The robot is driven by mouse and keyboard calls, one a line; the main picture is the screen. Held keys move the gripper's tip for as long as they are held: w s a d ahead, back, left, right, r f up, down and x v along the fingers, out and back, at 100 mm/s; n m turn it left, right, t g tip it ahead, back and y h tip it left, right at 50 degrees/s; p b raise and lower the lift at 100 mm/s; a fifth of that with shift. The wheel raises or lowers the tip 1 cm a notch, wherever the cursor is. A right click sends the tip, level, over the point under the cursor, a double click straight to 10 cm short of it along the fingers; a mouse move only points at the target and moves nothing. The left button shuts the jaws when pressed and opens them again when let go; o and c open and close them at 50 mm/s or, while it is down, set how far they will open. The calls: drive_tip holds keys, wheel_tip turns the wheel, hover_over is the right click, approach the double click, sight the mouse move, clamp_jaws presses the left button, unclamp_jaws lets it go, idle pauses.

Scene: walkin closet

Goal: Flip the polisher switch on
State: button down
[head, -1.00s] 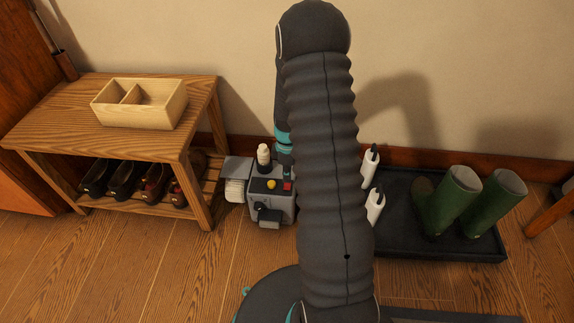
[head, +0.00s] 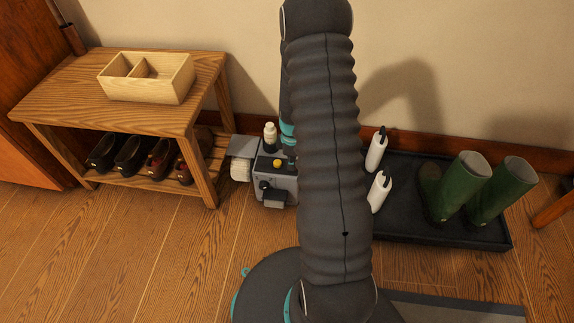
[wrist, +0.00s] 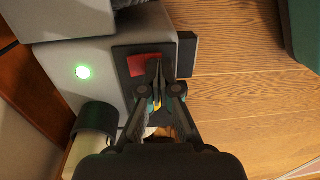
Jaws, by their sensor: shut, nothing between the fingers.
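The polisher (head: 283,183) is a small grey machine on the floor beside the shoe bench, partly behind my arm in the head view. A yellow knob (head: 277,163) is on its top. In the wrist view, its grey body (wrist: 70,50) has a lit green lamp (wrist: 83,72). A red switch (wrist: 142,65) sits in a black panel there. My gripper (wrist: 157,73) is shut and empty, its fingertips over the right part of the red switch. I cannot tell whether they touch it, or the switch's exact tilt. In the head view my arm hides the fingertips.
A wooden bench (head: 60,88) with an open wooden box (head: 165,90) and dark shoes on its lower shelf stands left. A pale-capped bottle (head: 270,134) stands at the polisher. Right of my arm are white bottles (head: 380,191) and green boots (head: 462,186) in a black tray (head: 405,228).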

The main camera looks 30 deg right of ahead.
drive_tip(key=shift+s+d, duration=0.1)
drive_tip(key=shift+d, duration=0.15)
drive_tip(key=shift+d, duration=0.1)
drive_tip(key=shift+w+d+r, duration=0.25)
drive_tip(key=shift+w+d, duration=0.05)
drive_tip(key=shift+w, duration=0.35)
drive_tip(key=shift+r, duration=0.1)
wheel_tip(320, 180, up, 14)
drive_tip(key=s+a+p, duration=0.1)
drive_tip(key=p, duration=0.2)
drive_tip(key=shift+s, duration=0.2)
idle(0.4)
